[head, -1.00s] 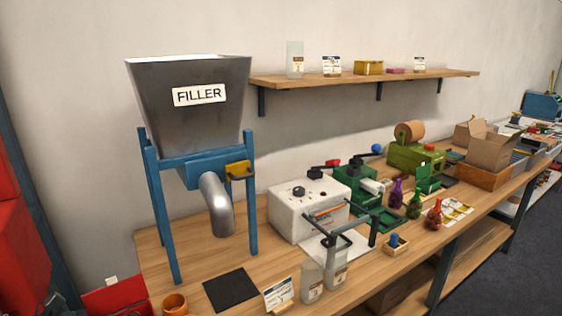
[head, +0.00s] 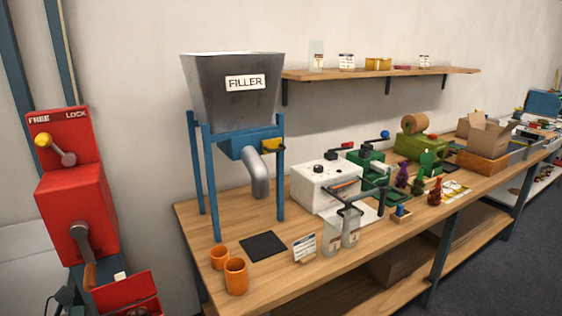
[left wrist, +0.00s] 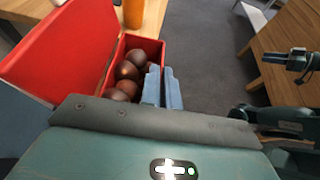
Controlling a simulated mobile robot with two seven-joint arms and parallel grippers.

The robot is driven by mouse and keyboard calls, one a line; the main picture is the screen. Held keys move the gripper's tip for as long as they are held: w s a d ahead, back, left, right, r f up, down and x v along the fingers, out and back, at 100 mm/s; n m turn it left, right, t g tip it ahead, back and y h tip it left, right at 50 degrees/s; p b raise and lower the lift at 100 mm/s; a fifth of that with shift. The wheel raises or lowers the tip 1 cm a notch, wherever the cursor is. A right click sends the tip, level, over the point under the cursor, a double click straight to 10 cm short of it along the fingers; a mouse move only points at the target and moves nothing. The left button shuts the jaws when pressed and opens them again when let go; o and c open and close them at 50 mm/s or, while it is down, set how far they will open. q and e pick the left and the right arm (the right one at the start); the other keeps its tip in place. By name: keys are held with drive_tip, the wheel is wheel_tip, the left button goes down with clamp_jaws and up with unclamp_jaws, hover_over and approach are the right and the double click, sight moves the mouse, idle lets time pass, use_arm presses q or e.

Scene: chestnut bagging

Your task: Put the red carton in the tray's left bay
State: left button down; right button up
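A small flat pinkish-red box (head: 402,67) lies on the wall shelf; I cannot tell if it is the red carton. An open red box (head: 128,297) stands low at the left end of the bench. The left wrist view shows a red box (left wrist: 148,45) with brown chestnuts in it and a raised red panel beside it. My left gripper (left wrist: 161,69) is over its near right side, fingers close together with nothing visible between them. No tray with a left bay can be made out clearly.
A red machine (head: 75,205) marked FREE and LOCK stands left of the filler (head: 232,95). Two orange cups (head: 236,276), a dark mat (head: 263,246) and clear bags (head: 340,236) are near the bench front. A cardboard box (head: 486,135) stands farther right.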

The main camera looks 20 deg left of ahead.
use_arm(q)
drive_tip(key=w+d+r+n+t+y, duration=0.2)
drive_tip(key=w+d+n+y, duration=0.2)
drive_tip(key=w+d, duration=0.6)
drive_tip(key=s+d+r+n+y, duration=0.1)
drive_tip(key=s+d+r+y, duration=0.1)
drive_tip(key=d, duration=0.5)
drive_tip(key=s+d+r+n+y, duration=0.2)
drive_tip(key=d+r, duration=0.2)
drive_tip(key=d, duration=0.2)
drive_tip(key=shift+d+t, duration=0.3)
drive_tip(key=shift+d, duration=0.05)
